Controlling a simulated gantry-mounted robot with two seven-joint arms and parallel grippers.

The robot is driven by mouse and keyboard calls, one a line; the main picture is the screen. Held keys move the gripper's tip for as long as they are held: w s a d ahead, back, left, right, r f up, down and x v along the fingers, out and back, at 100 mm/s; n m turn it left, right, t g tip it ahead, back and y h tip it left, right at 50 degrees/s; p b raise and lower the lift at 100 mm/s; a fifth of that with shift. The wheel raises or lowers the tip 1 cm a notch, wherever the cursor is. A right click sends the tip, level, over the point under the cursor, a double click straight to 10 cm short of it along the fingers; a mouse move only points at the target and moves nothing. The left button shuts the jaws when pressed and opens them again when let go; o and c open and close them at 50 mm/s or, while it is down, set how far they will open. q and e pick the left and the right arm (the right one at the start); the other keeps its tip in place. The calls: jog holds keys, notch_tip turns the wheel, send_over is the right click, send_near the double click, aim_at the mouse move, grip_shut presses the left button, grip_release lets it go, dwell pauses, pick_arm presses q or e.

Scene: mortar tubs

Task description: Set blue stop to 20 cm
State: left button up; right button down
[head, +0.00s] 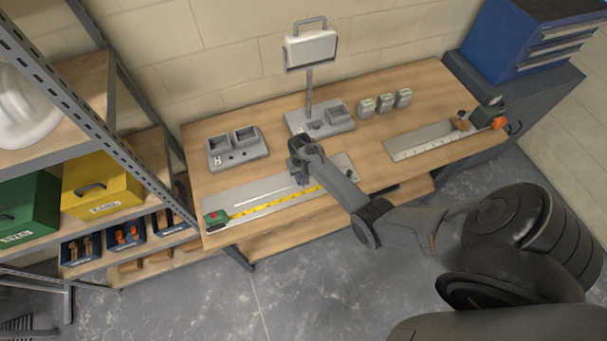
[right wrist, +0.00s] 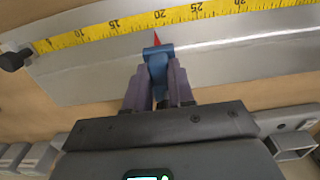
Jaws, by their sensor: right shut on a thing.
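The blue stop (right wrist: 157,65) is between the fingers of my right gripper (right wrist: 158,85) in the right wrist view. Its red pointer (right wrist: 156,38) points up at the yellow tape (right wrist: 75,36), close to the printed 20, between 15 and 25. In the head view my right gripper (head: 301,178) is low over the metal rule plate (head: 250,190) on the left of the bench, and the stop is hidden behind it. The tape measure's green and red case (head: 215,217) sits at the plate's left end. My left gripper is not in view.
The wooden bench (head: 355,85) also holds a grey two-cup block (head: 237,148), a scale with a display (head: 310,47), several small grey blocks (head: 385,102) and a second ruled plate (head: 430,140) at right. Shelves with boxes stand at left.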

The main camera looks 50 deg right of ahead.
jog(key=c, duration=1)
grip_release()
jog(key=shift+w, duration=0.1)
jog(key=shift+o, duration=0.2)
jog(key=shift+r, duration=0.45)
notch_tip(320, 180, up, 10)
